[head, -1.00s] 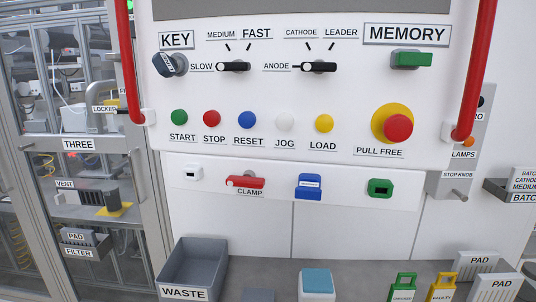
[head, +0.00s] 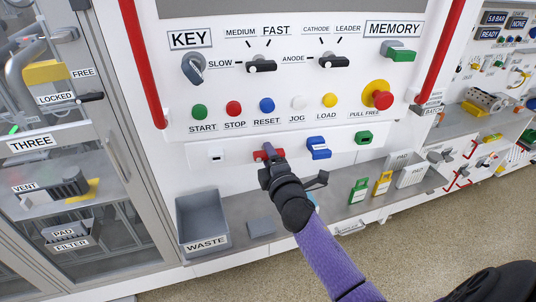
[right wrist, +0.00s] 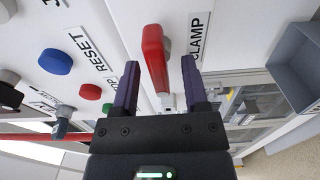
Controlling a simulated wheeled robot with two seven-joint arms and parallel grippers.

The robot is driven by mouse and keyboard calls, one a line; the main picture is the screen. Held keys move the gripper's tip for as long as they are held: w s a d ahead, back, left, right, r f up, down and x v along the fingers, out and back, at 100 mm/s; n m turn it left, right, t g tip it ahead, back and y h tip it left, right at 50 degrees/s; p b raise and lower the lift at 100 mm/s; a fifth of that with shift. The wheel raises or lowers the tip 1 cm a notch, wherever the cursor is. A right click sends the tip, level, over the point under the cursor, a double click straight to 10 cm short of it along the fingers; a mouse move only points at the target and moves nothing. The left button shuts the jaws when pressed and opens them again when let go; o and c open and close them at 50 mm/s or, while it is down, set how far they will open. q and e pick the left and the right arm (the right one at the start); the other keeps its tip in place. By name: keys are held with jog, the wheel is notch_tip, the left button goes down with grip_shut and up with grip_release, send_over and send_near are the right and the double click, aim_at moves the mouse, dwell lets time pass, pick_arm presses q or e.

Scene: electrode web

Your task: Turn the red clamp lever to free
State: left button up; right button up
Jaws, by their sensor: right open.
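The red clamp lever (head: 258,156) is on the lower white strip of the panel in the head view, partly covered by my right gripper (head: 270,152). In the right wrist view the red lever (right wrist: 153,55) points out from its grey mount, beside the CLAMP label (right wrist: 200,36). My right gripper (right wrist: 160,66) is open, with one purple finger on each side of the lever. Clear gaps show between the fingers and the lever, and I see no contact. My left gripper is not in view.
A blue switch (head: 318,148) and a green one (head: 363,138) sit right of the lever. Push buttons, such as the blue RESET button (head: 266,105), are just above. A grey WASTE bin (head: 203,222) stands below left. Red rails (head: 143,65) flank the panel.

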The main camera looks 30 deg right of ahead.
jog(key=shift+w+d, duration=0.2)
jog(key=shift+w, duration=0.3)
grip_shut()
